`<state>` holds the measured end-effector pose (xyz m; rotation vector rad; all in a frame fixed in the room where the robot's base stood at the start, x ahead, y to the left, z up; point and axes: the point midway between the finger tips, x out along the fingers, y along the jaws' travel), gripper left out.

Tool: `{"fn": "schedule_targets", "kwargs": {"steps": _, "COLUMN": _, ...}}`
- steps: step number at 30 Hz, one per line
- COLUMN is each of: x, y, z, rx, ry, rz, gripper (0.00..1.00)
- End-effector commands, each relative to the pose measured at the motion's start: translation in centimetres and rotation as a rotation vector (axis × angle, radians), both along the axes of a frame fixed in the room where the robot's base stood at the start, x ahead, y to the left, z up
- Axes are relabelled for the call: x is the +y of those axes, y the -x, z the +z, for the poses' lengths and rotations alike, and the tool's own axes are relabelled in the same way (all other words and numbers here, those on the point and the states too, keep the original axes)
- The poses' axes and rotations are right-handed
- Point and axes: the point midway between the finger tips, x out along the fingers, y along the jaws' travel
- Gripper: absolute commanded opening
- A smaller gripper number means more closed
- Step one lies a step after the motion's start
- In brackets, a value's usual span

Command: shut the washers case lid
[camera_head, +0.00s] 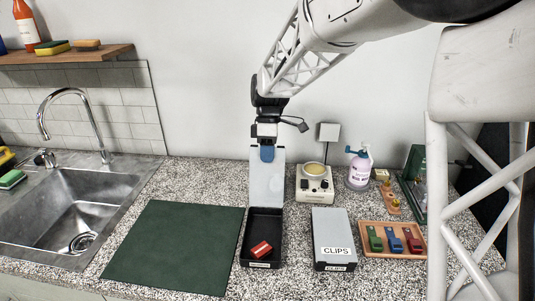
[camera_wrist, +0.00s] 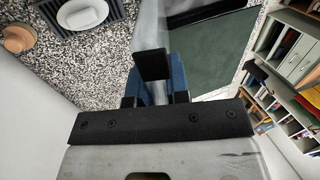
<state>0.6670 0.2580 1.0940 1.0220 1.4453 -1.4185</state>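The open case (camera_head: 246,245) stands on the counter with a dark inside, and a red block (camera_head: 261,249) lies in it. The label on its front is too small to read. Its grey lid (camera_head: 266,183) stands upright at the back edge. My gripper (camera_head: 267,153), with blue finger parts, is at the lid's top edge, pointing down. In the wrist view my gripper (camera_wrist: 153,75) shows a black fingertip and blue parts close to a grey panel. I cannot tell whether it touches the lid or how far apart the fingers are.
A closed case marked CLIPS (camera_head: 332,232) stands right of the open case. A green mat (camera_head: 175,245) lies to the left, beside the sink (camera_head: 75,210). A cream device (camera_head: 314,184), a spray bottle (camera_head: 359,172) and a wooden tray (camera_head: 378,226) of coloured clips are to the right.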

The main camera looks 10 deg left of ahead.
Motion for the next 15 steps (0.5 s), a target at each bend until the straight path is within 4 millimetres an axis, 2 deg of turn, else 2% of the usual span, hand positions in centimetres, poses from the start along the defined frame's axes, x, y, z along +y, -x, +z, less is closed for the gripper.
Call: {"fn": "schedule_targets", "kwargs": {"steps": 15, "x": 0.00, "y": 0.17, "z": 0.08, "rx": -0.011, "ry": 0.000, "rz": 0.000, "gripper": 0.00}}
